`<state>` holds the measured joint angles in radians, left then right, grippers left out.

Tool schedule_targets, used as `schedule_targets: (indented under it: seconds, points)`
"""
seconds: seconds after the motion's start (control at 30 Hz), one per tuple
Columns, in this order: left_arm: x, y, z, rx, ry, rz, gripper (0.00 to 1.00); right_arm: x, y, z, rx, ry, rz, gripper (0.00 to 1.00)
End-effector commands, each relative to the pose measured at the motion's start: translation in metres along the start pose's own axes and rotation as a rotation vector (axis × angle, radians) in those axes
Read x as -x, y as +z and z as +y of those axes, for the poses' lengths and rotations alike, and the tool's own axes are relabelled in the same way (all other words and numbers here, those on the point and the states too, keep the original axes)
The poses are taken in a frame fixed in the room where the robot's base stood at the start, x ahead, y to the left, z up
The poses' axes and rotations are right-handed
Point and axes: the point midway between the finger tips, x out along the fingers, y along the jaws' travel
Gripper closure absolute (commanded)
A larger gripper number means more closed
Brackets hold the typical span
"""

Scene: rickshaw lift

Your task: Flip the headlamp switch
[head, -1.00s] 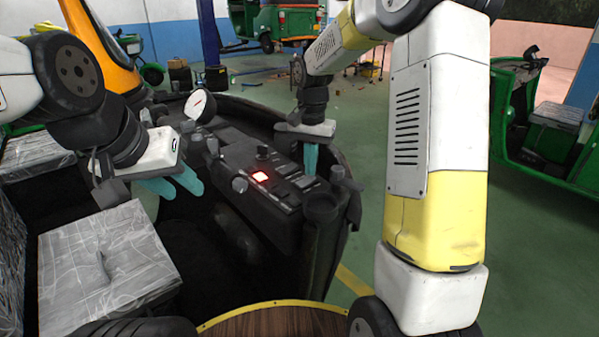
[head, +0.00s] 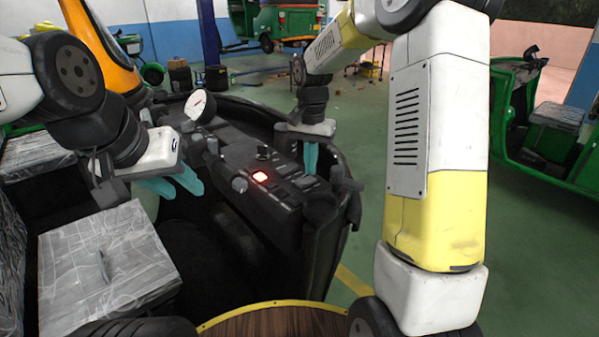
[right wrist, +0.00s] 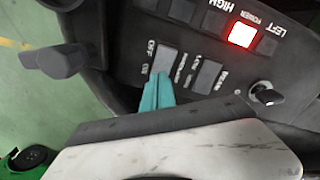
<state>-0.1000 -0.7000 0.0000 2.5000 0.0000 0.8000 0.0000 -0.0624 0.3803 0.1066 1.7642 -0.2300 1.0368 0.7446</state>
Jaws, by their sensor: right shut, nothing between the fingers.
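A dark dashboard panel (head: 250,155) carries rocker switches with white labels and a lit red POWER switch (head: 260,177). In the right wrist view, a grey rocker switch (right wrist: 167,59) with an OFF label lies just beyond my fingertips. Its other lettering is too small to read, so I cannot tell if it is the headlamp switch. My right gripper (head: 309,171) is shut and empty, pointing down at the panel; its cyan tips (right wrist: 157,79) are close to that switch, contact unclear. My left gripper (head: 183,193) is open and empty, left of the panel.
A black knob (right wrist: 61,62) juts from the panel near my right gripper, and a small toggle (right wrist: 266,93) stands opposite. A plastic-wrapped seat (head: 100,245) lies at lower left.

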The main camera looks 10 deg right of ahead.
Motion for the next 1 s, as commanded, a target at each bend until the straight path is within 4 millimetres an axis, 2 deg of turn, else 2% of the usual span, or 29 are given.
schedule_targets:
  seconds: [0.63,1.0]
  points:
    - [0.000,0.000,0.000,0.000,0.000,0.000,0.64,0.052,0.000,0.000,-0.001,-0.001,0.001,1.00]
    - [0.000,0.000,0.000,0.000,0.000,0.000,0.64,0.058,0.000,0.000,0.000,0.000,0.000,1.00]
